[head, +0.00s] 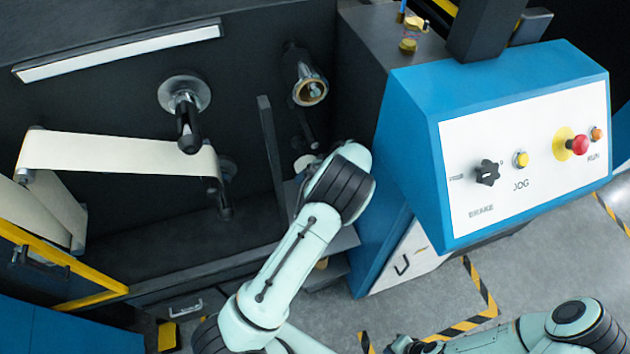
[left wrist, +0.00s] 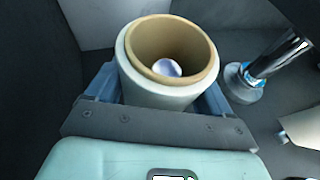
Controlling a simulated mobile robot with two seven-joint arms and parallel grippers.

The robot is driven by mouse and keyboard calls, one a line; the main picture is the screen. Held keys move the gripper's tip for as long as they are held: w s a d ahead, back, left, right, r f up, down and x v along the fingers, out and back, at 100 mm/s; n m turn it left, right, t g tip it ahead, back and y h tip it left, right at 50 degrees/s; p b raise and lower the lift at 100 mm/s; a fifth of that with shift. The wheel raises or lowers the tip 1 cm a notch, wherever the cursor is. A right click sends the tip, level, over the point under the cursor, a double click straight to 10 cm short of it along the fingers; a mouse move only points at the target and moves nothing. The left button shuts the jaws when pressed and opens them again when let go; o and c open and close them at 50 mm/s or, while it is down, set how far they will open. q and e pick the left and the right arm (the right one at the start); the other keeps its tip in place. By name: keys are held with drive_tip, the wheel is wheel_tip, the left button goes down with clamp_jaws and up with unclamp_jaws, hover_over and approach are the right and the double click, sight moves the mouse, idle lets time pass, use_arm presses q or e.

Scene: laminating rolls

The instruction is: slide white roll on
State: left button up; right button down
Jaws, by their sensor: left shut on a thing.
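My left gripper (left wrist: 157,90) is shut on the white roll (left wrist: 155,94), with one blue-grey finger on each side. The roll has a brown cardboard core (left wrist: 136,62), its open end facing the wrist camera. A shiny, rounded metal end (left wrist: 167,67) shows inside the core; how far it reaches in cannot be told. In the head view my left arm covers the gripper and most of the roll. My right arm reaches in at the bottom right, its hand (head: 400,345) cut by the lower edge and its jaws unclear.
A chrome spindle with a brown ring (head: 311,92) sticks out above my left arm. A flanged roller (head: 187,115) and a cream web (head: 120,152) lie left. A dark upright bar (head: 270,150) stands close by. The blue control box (head: 410,130) is at right.

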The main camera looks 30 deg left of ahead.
sight(310, 159)
use_arm(q)
drive_tip(key=shift+w+a+p, duration=0.55)
drive_tip(key=shift+w+a, duration=0.8)
drive_tip(key=shift+a, duration=0.2)
drive_tip(key=shift+w+a, duration=0.85)
drive_tip(key=shift+a, duration=0.2)
use_arm(e)
drive_tip(key=shift+w+r, duration=0.75)
drive_tip(key=shift+w, duration=0.25)
